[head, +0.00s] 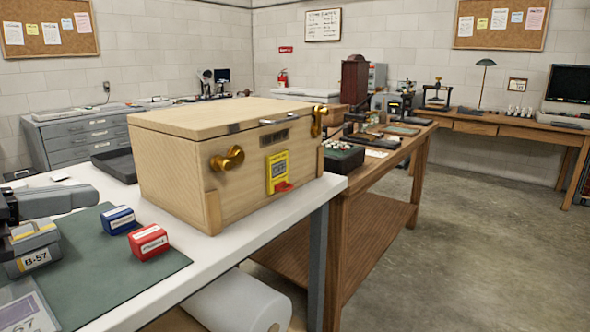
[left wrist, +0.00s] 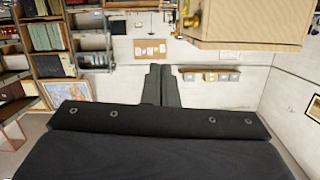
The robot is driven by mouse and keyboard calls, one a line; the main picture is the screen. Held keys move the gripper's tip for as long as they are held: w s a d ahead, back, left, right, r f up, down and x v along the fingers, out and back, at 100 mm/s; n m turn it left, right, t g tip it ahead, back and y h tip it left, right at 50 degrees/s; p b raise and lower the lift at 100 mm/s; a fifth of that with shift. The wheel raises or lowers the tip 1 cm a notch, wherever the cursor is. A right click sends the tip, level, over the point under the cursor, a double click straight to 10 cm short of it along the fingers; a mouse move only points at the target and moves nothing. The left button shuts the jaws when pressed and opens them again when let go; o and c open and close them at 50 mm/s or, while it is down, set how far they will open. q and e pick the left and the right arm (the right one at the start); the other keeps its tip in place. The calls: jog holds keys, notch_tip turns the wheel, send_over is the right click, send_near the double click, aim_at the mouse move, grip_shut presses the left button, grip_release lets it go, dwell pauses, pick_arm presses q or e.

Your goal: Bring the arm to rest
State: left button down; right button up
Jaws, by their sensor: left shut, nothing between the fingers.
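My left gripper (left wrist: 161,86) shows in the left wrist view. Its two dark fingers lie side by side, shut, with nothing between them. The fingers stand out against a pale wall, clear of any surface. A wooden box (head: 185,165) with its lid down stands on the white table (head: 215,250) in the head view. A part of the box (left wrist: 255,25) also shows at the top right of the left wrist view, apart from the fingers. My right gripper is in neither view.
A green mat (head: 110,270) carries a blue stamp (head: 118,220), a red stamp (head: 149,242) and a grey device (head: 35,250) labelled B-57. A wooden workbench (head: 375,220) with several items stands beyond the white table. Open floor (head: 480,250) lies at the right.

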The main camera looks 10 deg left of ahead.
pick_arm(q)
jog(key=w+d+f+n+g+y, duration=0.1)
jog(key=w+d+f+n+g, duration=0.15)
jog(key=f, duration=0.65)
jog(key=w+d+f+n+g, duration=0.15)
jog(key=d+f, duration=0.25)
jog(key=f, duration=0.6)
jog(key=s+d+f+n+g+y, duration=0.1)
jog(key=s+d+f+n+g, duration=0.15)
jog(key=f, duration=0.65)
jog(key=s+d+f+n+g, duration=0.1)
jog(key=s+d+f+g, duration=0.15)
jog(key=f, duration=0.75)
notch_tip(320, 180, up, 28)
jog(key=a+p, duration=0.1)
jog(key=p, duration=2.5)
jog(key=shift+w+f+m+p, duration=0.15)
jog(key=shift+w+m+p, duration=0.2)
jog(key=shift+w, duration=0.1)
